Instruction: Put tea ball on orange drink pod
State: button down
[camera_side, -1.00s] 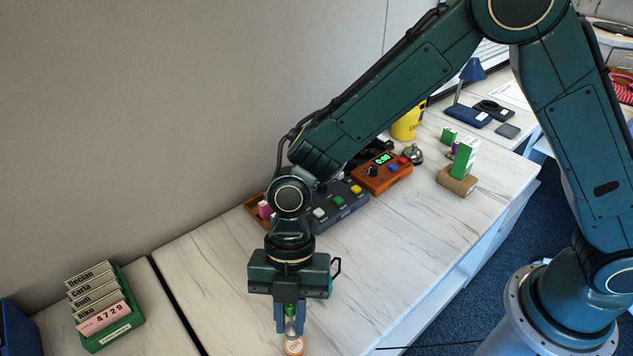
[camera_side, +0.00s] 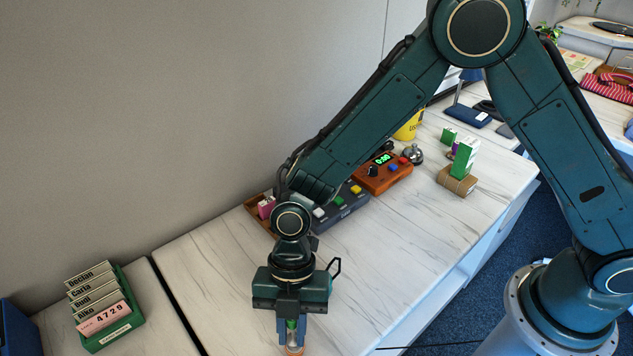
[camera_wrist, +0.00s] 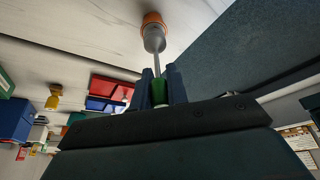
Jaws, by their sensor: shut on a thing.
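My gripper (camera_side: 291,332) is shut on the green handle of the tea ball (camera_side: 293,342), near the bottom edge of the side view. In the wrist view my gripper (camera_wrist: 161,88) grips the green handle, and a thin stem runs from it to the grey ball end of the tea ball (camera_wrist: 154,40). The orange drink pod (camera_wrist: 153,18) is right behind the ball end there. In the side view only a little of the orange drink pod (camera_side: 294,352) shows under the ball. I cannot tell whether ball and pod touch.
A green card holder (camera_side: 125,335) stands at the left. A grey button box (camera_side: 340,213), an orange timer box (camera_side: 383,178) and a bell (camera_side: 412,154) stand farther back. The white tabletop (camera_side: 410,240) right of my gripper is clear.

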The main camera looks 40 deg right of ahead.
jog(key=shift+f, duration=0.1)
jog(key=c, duration=1.4)
grip_release()
jog(key=v, duration=1.2)
jog(key=shift+r, duration=0.2)
